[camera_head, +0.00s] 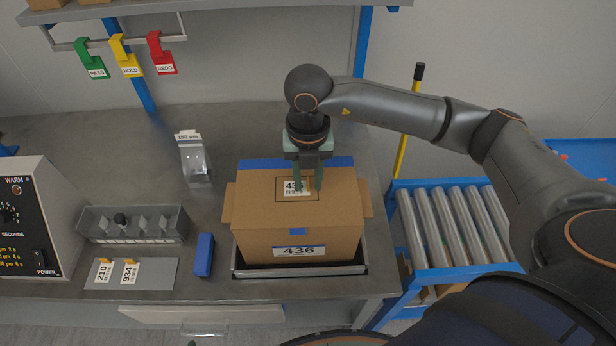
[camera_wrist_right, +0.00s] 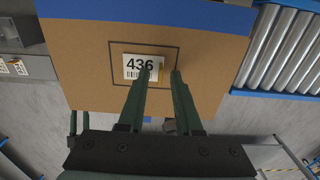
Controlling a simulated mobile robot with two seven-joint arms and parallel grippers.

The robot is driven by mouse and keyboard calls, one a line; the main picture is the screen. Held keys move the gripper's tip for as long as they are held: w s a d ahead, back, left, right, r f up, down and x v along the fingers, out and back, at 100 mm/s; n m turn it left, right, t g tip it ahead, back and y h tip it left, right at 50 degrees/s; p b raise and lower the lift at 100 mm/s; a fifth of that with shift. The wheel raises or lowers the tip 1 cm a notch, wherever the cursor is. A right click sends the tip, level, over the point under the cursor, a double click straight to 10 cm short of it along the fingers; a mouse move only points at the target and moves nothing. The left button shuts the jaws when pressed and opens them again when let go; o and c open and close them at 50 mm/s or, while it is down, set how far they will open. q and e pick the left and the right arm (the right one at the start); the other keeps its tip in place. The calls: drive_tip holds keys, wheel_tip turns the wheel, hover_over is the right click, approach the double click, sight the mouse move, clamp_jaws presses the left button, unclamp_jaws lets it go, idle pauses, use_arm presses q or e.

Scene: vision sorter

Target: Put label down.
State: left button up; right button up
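A white label marked 436 (camera_head: 292,187) lies flat on top of the cardboard box (camera_head: 260,210), inside a dark printed outline. It also shows in the right wrist view (camera_wrist_right: 138,66), with a yellow tab at its right edge. My right gripper (camera_head: 309,187) is over the box top, pointing down. Its fingers (camera_wrist_right: 161,82) stand apart on either side of the tab, with a visible gap. Part of the label's right side is close to a finger. My left gripper (camera_wrist_right: 79,122) shows only as two small separated fingers beyond the box's front left.
The box stands in a metal tray (camera_head: 300,270) on the grey bench, with its side flaps out. A blue block (camera_head: 204,255) lies left of it. Labels 210 and 934 rest on a plate (camera_head: 150,284). A roller conveyor (camera_head: 455,230) is at right.

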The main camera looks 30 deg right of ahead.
sight(308, 183)
wheel_tip(308, 183, up, 12)
drive_tip(key=shift+r, duration=0.2)
idle(0.4)
idle(0.4)
